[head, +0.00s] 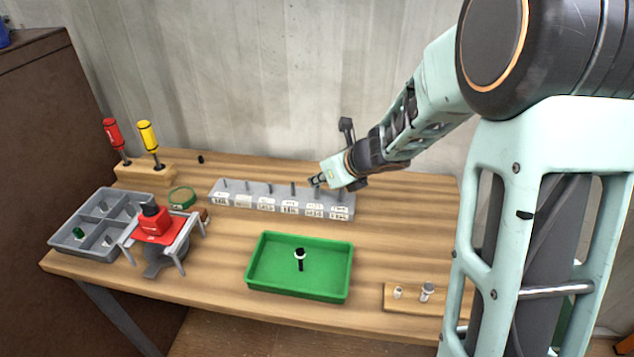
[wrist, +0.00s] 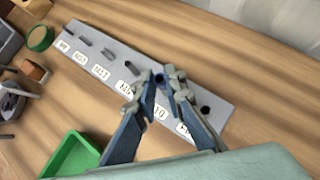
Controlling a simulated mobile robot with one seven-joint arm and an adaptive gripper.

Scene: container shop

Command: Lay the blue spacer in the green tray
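A small dark blue ring, which looks like the blue spacer (wrist: 158,77), shows between my fingertips in the wrist view, at the grey peg rack (head: 240,188). My gripper (head: 317,181) is low over the right part of the rack; it also shows in the wrist view (wrist: 160,83). Its fingertips are close together on both sides of the ring. I cannot tell whether they press on it, or whether it is still around a peg. The green tray (head: 262,286) lies in front of the rack, with a black upright pin with a white collar (head: 300,257) inside.
A grey divided bin (head: 66,242) and a red-topped stand (head: 160,230) are on the left. Red and yellow screwdrivers stand in a wooden block (head: 135,173). A small board (head: 412,308) with two light pieces lies right of the tray. Bare wood separates rack and tray.

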